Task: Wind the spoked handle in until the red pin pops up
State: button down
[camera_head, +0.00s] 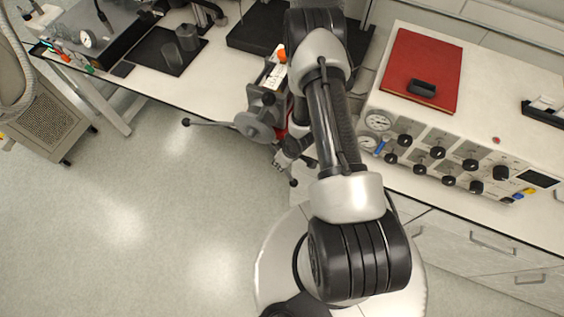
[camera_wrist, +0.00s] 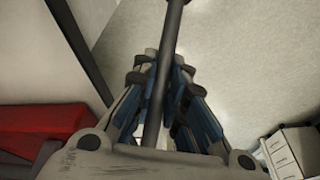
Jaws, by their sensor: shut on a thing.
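The spoked handle (camera_head: 254,126) is a grey hub with dark spokes, on the front of a reactor partly hidden behind my arm. One spoke reaches left to a knob (camera_head: 186,122); another ends low by my gripper (camera_head: 284,161). In the wrist view a dark spoke (camera_wrist: 172,40) runs between the fingers of my gripper (camera_wrist: 165,68), which is shut on it. I cannot make out the red pin in either view. A red body (camera_wrist: 45,122) fills the lower left of the wrist view.
A control panel (camera_head: 440,165) with gauges and black knobs stands at the right, with a red binder (camera_head: 423,68) on top. A bench with a dark tray (camera_head: 166,50) is at the upper left. The floor (camera_head: 130,200) left of my base is clear.

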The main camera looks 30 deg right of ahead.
jog(key=c, duration=1.6)
grip_release()
jog(key=shift+w, duration=0.1)
jog(key=shift+r, duration=0.1)
jog(key=v, duration=1.1)
jog(key=shift+r, duration=0.4)
